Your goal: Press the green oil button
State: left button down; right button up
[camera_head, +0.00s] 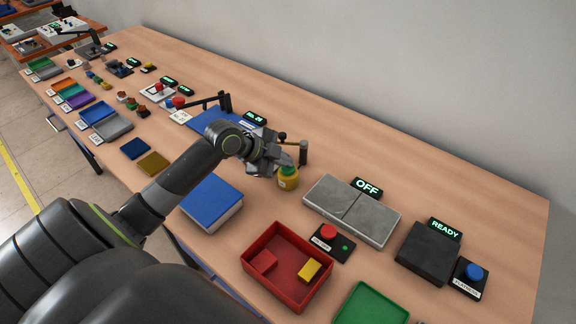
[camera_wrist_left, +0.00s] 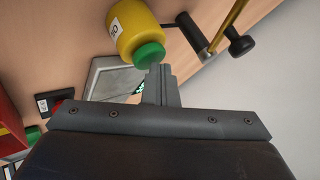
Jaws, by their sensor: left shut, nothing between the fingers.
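A yellow oil bottle (camera_head: 289,183) stands on the table. Its green button (camera_head: 287,171) is on top. In the left wrist view the bottle (camera_wrist_left: 133,27) carries a white label, and the green button (camera_wrist_left: 149,55) faces my fingers. My left gripper (camera_head: 287,162) is shut and empty, right above the bottle. In the left wrist view its closed fingertips (camera_wrist_left: 160,70) are close beside the green button. I cannot tell whether they touch it. My right gripper is not in view.
A dark post with a lever (camera_head: 303,152) stands just behind the bottle. A grey plate (camera_head: 352,209) with an OFF display lies to the right. A blue box (camera_head: 212,203) and a red tray (camera_head: 290,270) with blocks are nearer. Bare table lies behind the grey plate.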

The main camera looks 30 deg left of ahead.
aim_at(283, 169)
pick_arm(q)
jog(key=shift+r+p, duration=0.85)
jog(key=shift+r, duration=0.05)
notch_tip(283, 169, up, 5)
jog(key=p, duration=0.4)
jog(key=shift+r, duration=0.1)
jog(key=shift+s+f, duration=0.1)
jog(key=shift+f, duration=0.1)
dwell(0.6)
